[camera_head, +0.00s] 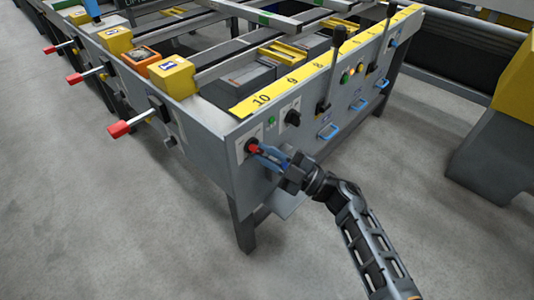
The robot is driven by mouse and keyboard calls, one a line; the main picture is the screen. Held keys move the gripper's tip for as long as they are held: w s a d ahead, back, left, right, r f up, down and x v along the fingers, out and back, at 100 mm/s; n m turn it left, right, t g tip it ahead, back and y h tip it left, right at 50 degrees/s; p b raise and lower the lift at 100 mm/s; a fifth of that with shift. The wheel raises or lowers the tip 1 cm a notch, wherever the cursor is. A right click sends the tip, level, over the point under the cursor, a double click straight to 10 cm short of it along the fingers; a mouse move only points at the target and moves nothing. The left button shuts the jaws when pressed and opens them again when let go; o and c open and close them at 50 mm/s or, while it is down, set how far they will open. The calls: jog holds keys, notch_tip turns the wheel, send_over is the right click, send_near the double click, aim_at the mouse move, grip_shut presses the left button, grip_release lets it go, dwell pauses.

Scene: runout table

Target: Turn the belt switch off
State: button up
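The runout table (215,139) stands across the middle of the view. A switch with a red knob (253,147) sits on a light plate at the near corner of its front panel. A second, black rotary switch (293,117) sits to its right, with a small green light or button (271,121) beside it. Which of these is the belt switch I cannot read from any label. My gripper (262,155) is right at the red knob, its blue fingers pointing at it. The fingers partly cover the knob and plate, and I cannot tell whether they touch or grip it.
Two black levers (325,83) with lamps (350,75) between them stand on the front panel, above blue handles (328,131). Red-ended handles (119,129) stick out from the left side. A yellow and grey machine (490,130) stands at right. Open floor lies between.

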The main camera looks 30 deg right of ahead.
jog(key=o, duration=0.4)
jog(key=v, duration=0.7)
jog(key=shift+s+d+f, duration=0.15)
jog(key=shift+s+d, duration=0.05)
jog(key=shift+s, duration=0.15)
jog(key=s+a+r+m+h+p, duration=0.1)
jog(key=s+r+m+h+p, duration=0.2)
jog(key=s+r, duration=0.4)
jog(key=s+a+r+m+g+h+p, duration=0.1)
jog(key=s+r+m+h+p, duration=0.3)
jog(key=s, duration=1.1)
jog(key=s+a+r+m+g+h+p, duration=0.1)
jog(key=s+a+r+m+h+p, duration=0.2)
jog(key=s+r+m, duration=0.6)
jog(key=s+r+h, duration=0.1)
jog(key=s+h, duration=0.1)
jog(key=s, duration=0.1)
jog(key=shift+m+p, duration=0.3)
jog(key=shift+p, duration=0.05)
